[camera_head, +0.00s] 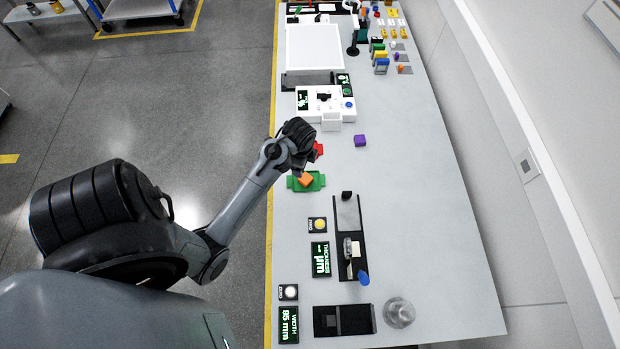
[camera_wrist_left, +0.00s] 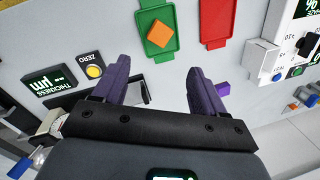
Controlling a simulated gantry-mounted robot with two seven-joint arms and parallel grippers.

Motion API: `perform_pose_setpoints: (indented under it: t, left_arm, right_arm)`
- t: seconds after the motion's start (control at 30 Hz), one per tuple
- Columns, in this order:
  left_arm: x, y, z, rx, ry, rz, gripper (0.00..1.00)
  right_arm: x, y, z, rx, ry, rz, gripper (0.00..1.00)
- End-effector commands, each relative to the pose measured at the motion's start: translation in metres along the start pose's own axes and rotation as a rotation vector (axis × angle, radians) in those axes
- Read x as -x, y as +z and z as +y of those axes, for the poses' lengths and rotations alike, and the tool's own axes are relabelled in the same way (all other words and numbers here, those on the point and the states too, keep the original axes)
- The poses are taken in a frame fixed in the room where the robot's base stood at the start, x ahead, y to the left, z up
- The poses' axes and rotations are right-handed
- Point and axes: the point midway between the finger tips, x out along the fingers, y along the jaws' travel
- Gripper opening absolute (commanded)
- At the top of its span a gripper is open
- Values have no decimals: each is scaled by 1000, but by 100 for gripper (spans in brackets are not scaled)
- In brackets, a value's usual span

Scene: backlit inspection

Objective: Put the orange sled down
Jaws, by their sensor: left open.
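The orange sled (camera_head: 306,180) is a small block resting on the green tray (camera_head: 318,182) near the table's left edge. In the left wrist view the sled (camera_wrist_left: 158,34) sits turned at an angle on the tray (camera_wrist_left: 155,10), with bare tray around it. My left gripper (camera_wrist_left: 160,78) is open, its two purple fingers spread with nothing between them. The sled lies beyond the fingertips in that view, apart from them. In the head view my left wrist is just above the tray in the picture and hides the fingers. My right gripper is in neither view.
A red tray (camera_wrist_left: 215,20) lies beside the green one, mostly hidden by my wrist in the head view. A purple cube (camera_head: 360,140) stands to the right. The table's right middle is clear.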

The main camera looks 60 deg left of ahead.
Motion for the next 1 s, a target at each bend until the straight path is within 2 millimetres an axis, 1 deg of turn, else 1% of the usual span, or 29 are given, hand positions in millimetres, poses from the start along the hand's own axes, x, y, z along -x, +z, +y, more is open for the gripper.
perform_pose_setpoints:
  t: [0.03,0.07,0.13,0.17,0.2,0.27,0.3,0.4,0.5,0.6,0.67,1.0]
  left_arm:
    - [10,-10,19,63,-36,-7,71]
    - [16,-17,30,108,-55,0,71]
    - [31,-36,57,215,-87,32,71]
    - [38,-44,70,261,-94,50,71]
    - [46,-54,88,319,-97,78,71]
    - [59,-67,114,403,-91,122,71]
    - [68,-75,131,454,-80,150,71]
    - [87,-89,166,566,-41,209,71]
    - [101,-97,190,647,-3,249,71]
    - [109,-101,202,692,21,268,71]
    - [111,-102,205,704,27,274,71]
    - [114,-102,205,709,28,274,71]
  right_arm:
    - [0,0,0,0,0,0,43]
    - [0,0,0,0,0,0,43]
    - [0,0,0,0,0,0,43]
    - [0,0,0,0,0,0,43]
    - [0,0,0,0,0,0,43]
    - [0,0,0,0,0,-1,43]
    - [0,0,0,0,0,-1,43]
    - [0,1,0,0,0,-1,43]
    - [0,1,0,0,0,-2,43]
    - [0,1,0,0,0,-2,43]
    - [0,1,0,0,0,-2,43]
    - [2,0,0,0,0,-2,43]
